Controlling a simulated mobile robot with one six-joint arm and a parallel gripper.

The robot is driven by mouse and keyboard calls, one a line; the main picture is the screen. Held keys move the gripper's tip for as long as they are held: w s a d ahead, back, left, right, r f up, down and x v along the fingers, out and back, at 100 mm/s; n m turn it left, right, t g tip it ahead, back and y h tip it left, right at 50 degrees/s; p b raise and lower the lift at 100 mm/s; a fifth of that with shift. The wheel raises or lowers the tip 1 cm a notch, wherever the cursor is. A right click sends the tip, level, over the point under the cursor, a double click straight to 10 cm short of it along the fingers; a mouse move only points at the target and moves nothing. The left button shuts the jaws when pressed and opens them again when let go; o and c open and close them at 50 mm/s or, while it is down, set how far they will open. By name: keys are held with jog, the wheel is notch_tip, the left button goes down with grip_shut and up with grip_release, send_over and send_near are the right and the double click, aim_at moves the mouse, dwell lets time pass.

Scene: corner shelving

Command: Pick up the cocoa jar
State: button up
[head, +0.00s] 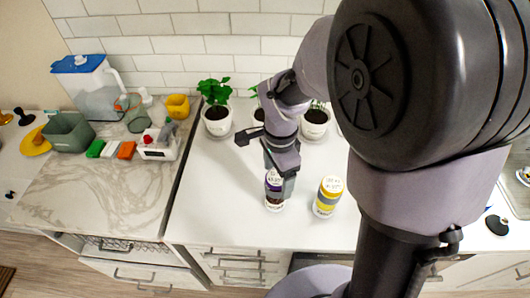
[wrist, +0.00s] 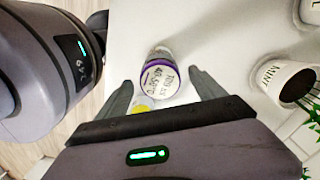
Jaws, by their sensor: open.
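A jar with a purple band, a white lettered lid and dark brown contents (head: 274,204) stands upright on the white counter; it looks like the cocoa jar, though its lettering is too small to read. In the wrist view this jar (wrist: 161,76) lies between the two spread fingers, with a gap on each side. My gripper (head: 279,178) is open and empty, close over the jar and partly hiding it in the head view. It also shows in the wrist view (wrist: 160,80). A yellow-banded jar (head: 327,198) stands to the right, apart; the wrist view shows only a yellow part (wrist: 140,104).
Potted plants stand along the back wall, one with green leaves (head: 216,118); a pot marked MINT (wrist: 284,84) shows in the wrist view. A marble counter (head: 120,195) at left holds a green bin (head: 70,134) and a white caddy (head: 158,150). White counter left of the jars is clear.

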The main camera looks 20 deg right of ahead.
notch_tip(320, 180, down, 8)
jog(key=b, duration=0.3)
jog(key=shift+f, duration=0.2)
jog(key=shift+r, duration=0.1)
grip_shut()
